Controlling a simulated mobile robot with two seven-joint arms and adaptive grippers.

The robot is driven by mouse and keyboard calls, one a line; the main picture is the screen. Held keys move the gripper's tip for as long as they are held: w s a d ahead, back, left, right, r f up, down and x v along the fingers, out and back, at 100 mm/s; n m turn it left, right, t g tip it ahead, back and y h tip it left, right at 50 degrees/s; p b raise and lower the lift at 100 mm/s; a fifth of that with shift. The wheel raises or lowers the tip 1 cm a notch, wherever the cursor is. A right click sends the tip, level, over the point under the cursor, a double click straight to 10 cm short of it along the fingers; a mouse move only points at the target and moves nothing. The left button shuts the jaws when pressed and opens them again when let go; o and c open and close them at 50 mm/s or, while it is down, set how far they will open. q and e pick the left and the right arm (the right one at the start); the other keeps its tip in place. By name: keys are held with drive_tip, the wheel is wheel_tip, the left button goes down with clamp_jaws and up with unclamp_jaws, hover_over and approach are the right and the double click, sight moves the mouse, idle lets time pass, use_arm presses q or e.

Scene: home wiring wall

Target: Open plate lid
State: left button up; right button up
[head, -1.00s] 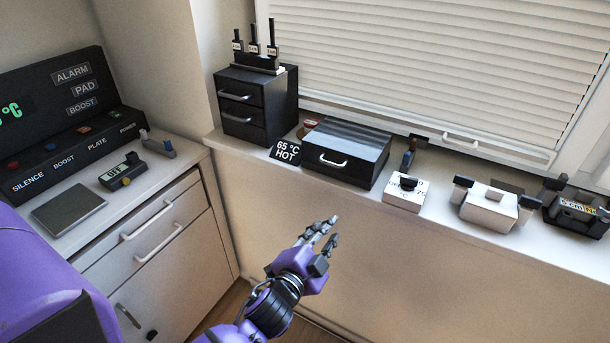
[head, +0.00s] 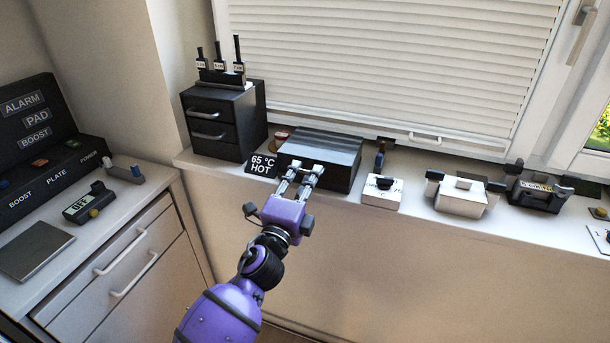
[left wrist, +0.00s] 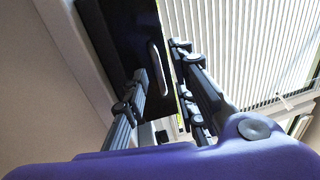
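The plate lid (head: 328,148) is a black box-like cover with a grooved top, on the white sill beside a "65 °C HOT" sign. It looks closed. My left gripper (head: 304,176) is in front of the lid, its fingers over the area of the front handle, which they hide in the head view. In the left wrist view the black front panel (left wrist: 125,35) and its pale handle (left wrist: 157,67) show beyond the parted fingers (left wrist: 163,80). The handle seems to lie between them, not clasped. My right gripper is not in view.
A black drawer unit (head: 225,122) with upright tools stands left of the lid. The "65 °C HOT" sign (head: 262,165) is close to the left of my gripper. A white box (head: 382,192) and other devices stand to the right. Below the sill is bare wall.

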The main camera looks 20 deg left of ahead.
use_arm(q)
drive_tip(key=shift+w+r, duration=0.1)
drive_tip(key=shift+w, duration=0.4)
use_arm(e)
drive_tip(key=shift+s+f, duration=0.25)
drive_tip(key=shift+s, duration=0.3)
use_arm(q)
drive_tip(key=shift+c, duration=0.4)
clamp_jaws()
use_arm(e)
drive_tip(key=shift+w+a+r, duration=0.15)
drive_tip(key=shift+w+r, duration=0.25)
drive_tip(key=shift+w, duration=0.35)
